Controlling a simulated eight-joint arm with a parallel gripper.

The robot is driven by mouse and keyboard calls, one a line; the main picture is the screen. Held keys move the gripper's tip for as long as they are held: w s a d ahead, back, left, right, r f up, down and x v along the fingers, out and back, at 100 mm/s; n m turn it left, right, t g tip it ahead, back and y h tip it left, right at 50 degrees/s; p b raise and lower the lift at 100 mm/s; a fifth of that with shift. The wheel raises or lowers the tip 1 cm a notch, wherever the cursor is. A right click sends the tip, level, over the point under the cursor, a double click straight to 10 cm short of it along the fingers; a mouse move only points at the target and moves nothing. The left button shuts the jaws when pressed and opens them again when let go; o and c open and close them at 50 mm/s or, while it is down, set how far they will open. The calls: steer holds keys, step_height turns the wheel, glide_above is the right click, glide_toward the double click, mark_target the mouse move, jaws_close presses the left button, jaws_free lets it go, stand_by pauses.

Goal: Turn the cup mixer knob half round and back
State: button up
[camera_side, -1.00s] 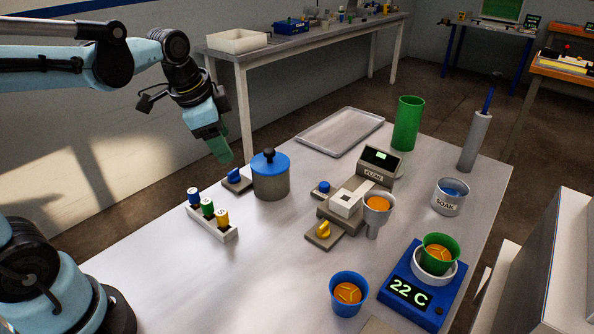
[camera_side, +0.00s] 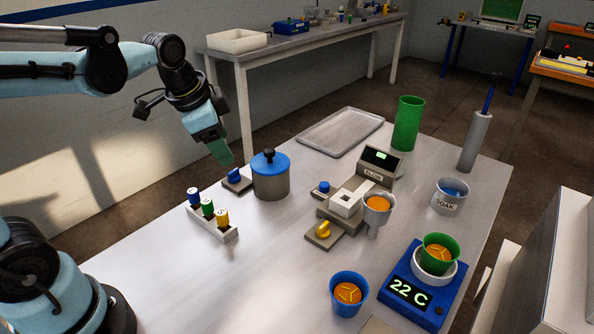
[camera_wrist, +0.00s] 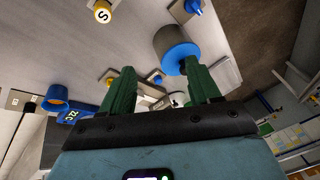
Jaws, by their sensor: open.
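A yellow knob (camera_side: 323,229) sits on a small flat base beside the FLOW unit. A blue knob (camera_side: 234,175) sits on a similar base left of the blue-lidded pot (camera_side: 270,178). I cannot tell from labels which is the cup mixer knob. My gripper (camera_side: 221,153) is above the table's back left edge, apart from both knobs. In the wrist view its green fingers (camera_wrist: 160,88) are spread with nothing held between them. The wrist view also shows the blue knob (camera_wrist: 193,6) at the top and the pot's blue lid (camera_wrist: 181,58) near the right finger.
A rack (camera_side: 213,223) holds several coloured bottles. The FLOW unit (camera_side: 374,172) and funnel stand mid-table. A blue cup (camera_side: 348,294) and blue heater (camera_side: 413,290) are at the front right. An empty tray (camera_side: 342,131) lies at the back. The front left tabletop is clear.

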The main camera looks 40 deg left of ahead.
steer(key=w+a+m+g, duration=0.2)
steer(key=w+a+m, duration=0.2)
steer(key=w+m, duration=0.1)
steer(key=m+g, duration=0.2)
steer(key=m, duration=0.4)
glide_toward(233, 171)
steer(key=f, duration=0.8)
steer(key=shift+w+a+f, duration=0.15)
steer(key=shift+a+f, duration=0.05)
steer(key=shift+f, duration=0.15)
steer(key=shift+c, duration=0.2)
steer(key=c, duration=1)
